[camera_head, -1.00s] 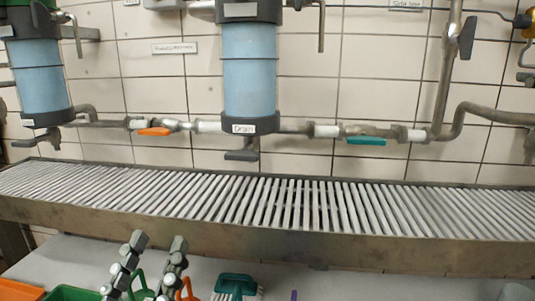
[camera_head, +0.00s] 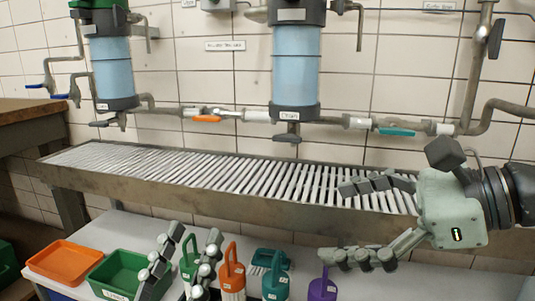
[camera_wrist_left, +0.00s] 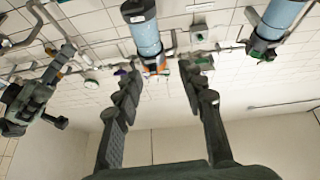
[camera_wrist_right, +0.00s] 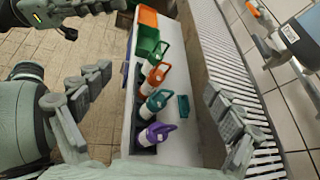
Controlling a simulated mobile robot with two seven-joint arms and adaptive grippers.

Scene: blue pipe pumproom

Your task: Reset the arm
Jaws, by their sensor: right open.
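My right gripper (camera_head: 338,222) reaches in from the right in the head view, in front of the slatted rack's right part. Its fingers are spread wide with nothing between them; they also show in the right wrist view (camera_wrist_right: 132,100). My left gripper (camera_head: 188,245) points up at the bottom of the head view, in front of the green tray and bottles. Its two fingers stand apart and empty, as the left wrist view (camera_wrist_left: 160,76) shows. The left arm behind its fingers is out of the head view.
A slatted metal rack (camera_head: 200,168) runs below wall pipes with a blue cylinder (camera_head: 296,65). On the pale table stand an orange tray (camera_head: 65,262), a green tray (camera_head: 118,270), an orange bottle (camera_head: 232,272), a teal bottle (camera_head: 276,283) and a purple bottle (camera_head: 322,288).

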